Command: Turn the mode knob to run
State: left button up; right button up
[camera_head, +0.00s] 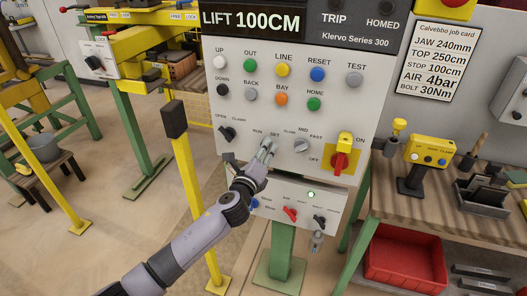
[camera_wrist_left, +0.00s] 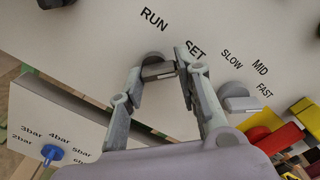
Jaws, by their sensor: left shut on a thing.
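The mode knob, a grey knob (camera_wrist_left: 158,70) below the RUN and SET labels, sits between the two fingers of my left gripper (camera_wrist_left: 160,82) in the left wrist view. The fingers are shut on its grip bar. I cannot tell exactly which label the knob points to. In the head view my left gripper (camera_head: 266,150) reaches up from below to the control panel (camera_head: 235,120), and its fingers largely hide the knob. My right gripper is not in view.
The speed knob (camera_head: 301,146) with SLOW, MID and FAST is just right of the gripper. A red-and-yellow switch (camera_head: 339,161) is further right. A yellow post (camera_head: 193,185) stands left.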

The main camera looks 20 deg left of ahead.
pick_arm(q)
jog(key=shift+c, duration=0.6)
jog(key=shift+n, duration=0.3)
jog(key=shift+a+r+n+b, duration=0.1)
jog(key=shift+a+n+b, duration=0.1)
jog(key=shift+n, duration=3.6)
jog(key=shift+a+r+n+b, duration=0.1)
jog(key=shift+a+n+b, duration=0.1)
jog(key=shift+n, duration=3.6)
jog(key=shift+f, duration=0.1)
jog(key=o, duration=1.1)
jog(key=shift+o, duration=0.2)
